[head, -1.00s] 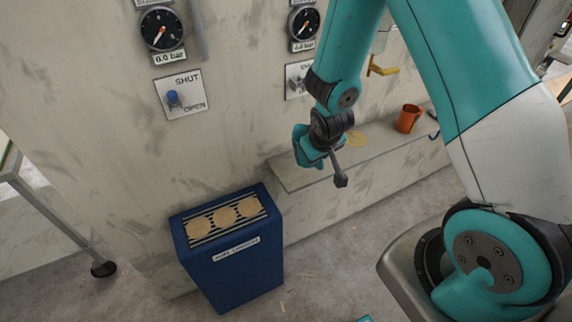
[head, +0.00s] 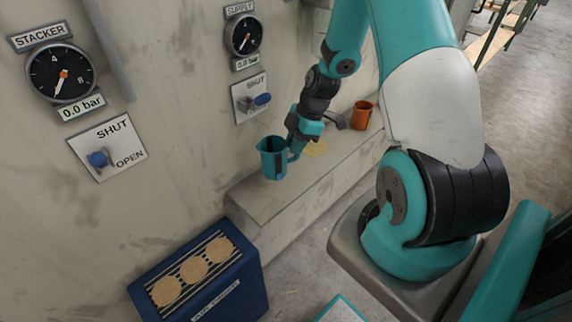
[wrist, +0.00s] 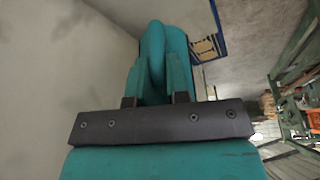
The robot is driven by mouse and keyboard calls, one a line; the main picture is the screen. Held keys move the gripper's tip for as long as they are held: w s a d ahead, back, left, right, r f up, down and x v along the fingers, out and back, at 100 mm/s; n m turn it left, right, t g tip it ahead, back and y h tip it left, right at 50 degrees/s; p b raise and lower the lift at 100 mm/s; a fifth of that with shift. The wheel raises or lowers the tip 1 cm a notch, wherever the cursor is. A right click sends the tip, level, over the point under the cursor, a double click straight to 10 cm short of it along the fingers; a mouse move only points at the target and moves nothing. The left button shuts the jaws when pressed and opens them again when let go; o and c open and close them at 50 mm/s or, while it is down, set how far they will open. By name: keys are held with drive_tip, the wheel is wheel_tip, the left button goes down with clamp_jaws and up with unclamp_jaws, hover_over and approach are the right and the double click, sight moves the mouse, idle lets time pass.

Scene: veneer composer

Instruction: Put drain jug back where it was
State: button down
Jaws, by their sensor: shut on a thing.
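The drain jug is a teal jug (head: 272,160), upright, at the left of my gripper (head: 294,148) in the head view. My gripper is shut on it at its handle side. The jug shows in front of the wall above the grey ledge (head: 262,200); I cannot tell whether its base touches the ledge. In the wrist view the teal jug (wrist: 155,60) lies just beyond the jaws (wrist: 155,98), its far side hidden. A round tan patch (head: 314,149) lies on the ledge, right of the jug.
An orange mug (head: 361,116) stands farther along the ledge. A blue box (head: 225,290) with round tan discs on its slatted top stands below the ledge's near end. Gauges, a blue stacker valve knob (head: 98,159) and a supply valve (head: 262,99) are on the wall.

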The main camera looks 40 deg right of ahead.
sight(296, 156)
wheel_tip(296, 156, down, 6)
drive_tip(key=shift+a+p, duration=0.1)
drive_tip(key=shift+p, duration=0.2)
drive_tip(key=c, duration=1.1)
unclamp_jaws()
drive_tip(key=b+v, duration=0.1)
drive_tip(key=v, duration=1.1)
